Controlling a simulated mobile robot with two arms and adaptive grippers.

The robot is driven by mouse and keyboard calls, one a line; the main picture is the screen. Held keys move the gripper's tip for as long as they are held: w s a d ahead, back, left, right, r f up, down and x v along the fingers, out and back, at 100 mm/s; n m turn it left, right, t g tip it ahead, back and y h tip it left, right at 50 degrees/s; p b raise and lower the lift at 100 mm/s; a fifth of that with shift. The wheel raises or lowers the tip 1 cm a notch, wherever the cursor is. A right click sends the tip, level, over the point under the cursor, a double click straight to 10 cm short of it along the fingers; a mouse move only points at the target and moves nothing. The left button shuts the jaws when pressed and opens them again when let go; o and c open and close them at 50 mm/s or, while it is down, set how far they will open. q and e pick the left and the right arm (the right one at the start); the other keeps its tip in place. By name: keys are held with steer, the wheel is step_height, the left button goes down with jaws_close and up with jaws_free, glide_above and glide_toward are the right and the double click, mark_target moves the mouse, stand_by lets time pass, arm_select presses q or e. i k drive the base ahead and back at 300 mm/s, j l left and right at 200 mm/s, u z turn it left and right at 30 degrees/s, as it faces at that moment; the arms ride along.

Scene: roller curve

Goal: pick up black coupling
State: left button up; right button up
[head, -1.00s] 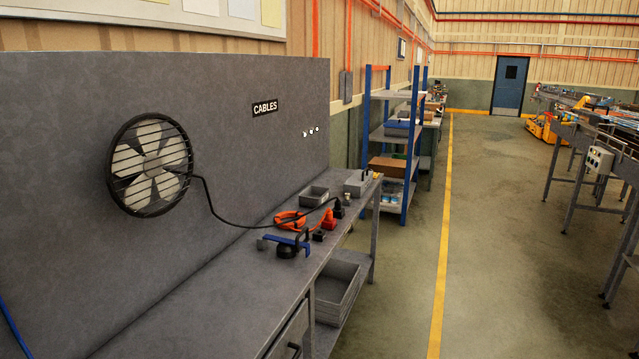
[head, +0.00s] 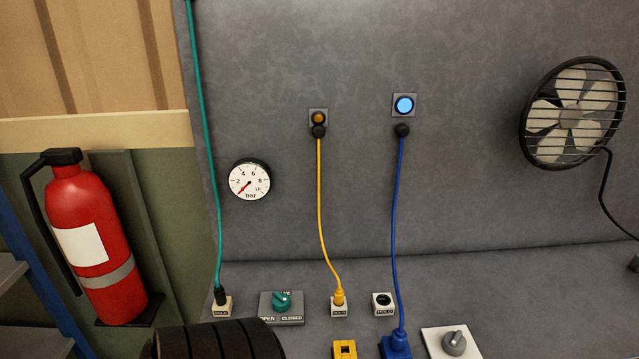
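I cannot make out a thing that is surely the black coupling. A small dark thing (head: 634,264) is cut off at the right edge, on the bench below the fan, where a black cord comes down; its kind is unclear. Black plugs show at the top ends of the yellow cable (head: 320,210) and the blue cable (head: 397,230). A black ribbed round body (head: 215,341) fills the bottom left, cut off by the frame; I cannot tell whether it is mine. Neither gripper is in view.
A red fire extinguisher (head: 90,240) hangs at the left. On the grey panel are a gauge (head: 249,180), two lit buttons and a fan (head: 572,112). A green cable (head: 208,150), a valve switch (head: 281,305), sockets and a grey knob (head: 455,343) line the bench.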

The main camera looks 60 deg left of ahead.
mark_target(221, 298)
steer(key=u, duration=2.7)
